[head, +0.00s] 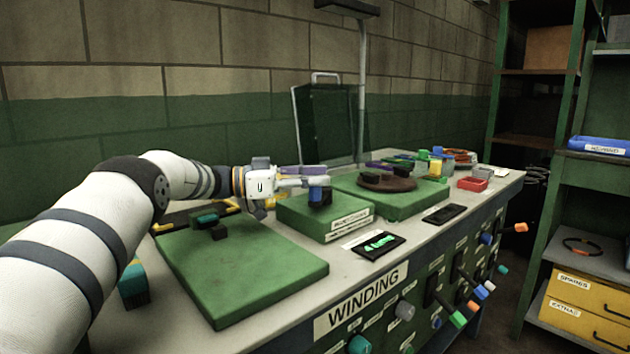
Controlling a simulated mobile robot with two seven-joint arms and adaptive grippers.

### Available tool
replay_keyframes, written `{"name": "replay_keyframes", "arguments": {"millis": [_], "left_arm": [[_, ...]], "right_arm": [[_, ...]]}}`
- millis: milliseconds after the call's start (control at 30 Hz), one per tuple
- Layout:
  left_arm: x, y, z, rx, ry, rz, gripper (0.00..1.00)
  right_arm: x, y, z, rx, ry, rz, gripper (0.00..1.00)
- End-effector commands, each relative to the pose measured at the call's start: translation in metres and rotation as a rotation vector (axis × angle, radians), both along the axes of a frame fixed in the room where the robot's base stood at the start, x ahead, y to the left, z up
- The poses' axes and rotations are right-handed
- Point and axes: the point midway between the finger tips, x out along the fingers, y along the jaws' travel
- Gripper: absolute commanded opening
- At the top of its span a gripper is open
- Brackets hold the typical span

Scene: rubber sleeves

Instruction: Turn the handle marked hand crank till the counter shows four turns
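A green box (295,214) with a white label (349,221) stands on the bench; the label's small print is hard to read, so I cannot confirm it says hand crank. A blue-and-black upright knob (320,196) shows at the box's top right. My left gripper (316,182) lies level over the box, its fingertips at the knob. I cannot tell whether the fingers touch or grip it. A black counter display (378,245) in front of the box shows green characters that seem to read "4 turns". My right gripper is out of view.
A green pad (240,275) with a small dark-green handle (207,219) lies at left. A brown disc (386,182) sits on a green base behind right. A red tray (472,184) is farther right. Knobs and levers stick out of the bench front (405,310), marked WINDING.

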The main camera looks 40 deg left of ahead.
Motion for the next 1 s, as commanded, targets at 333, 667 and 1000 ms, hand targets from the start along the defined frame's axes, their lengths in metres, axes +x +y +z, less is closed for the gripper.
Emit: {"name": "replay_keyframes", "arguments": {"millis": [333, 667, 1000], "left_arm": [[0.000, 0.000, 0.001, 0.001, -0.003, 0.000, 0.43], [-0.040, 0.039, 0.002, 0.001, -0.004, 0.002, 0.43], [-0.054, 0.052, 0.002, 0.001, -0.004, 0.000, 0.43]], "right_arm": [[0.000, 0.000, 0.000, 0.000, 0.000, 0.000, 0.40], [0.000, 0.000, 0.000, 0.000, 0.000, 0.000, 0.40], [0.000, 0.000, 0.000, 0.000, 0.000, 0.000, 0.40]]}}
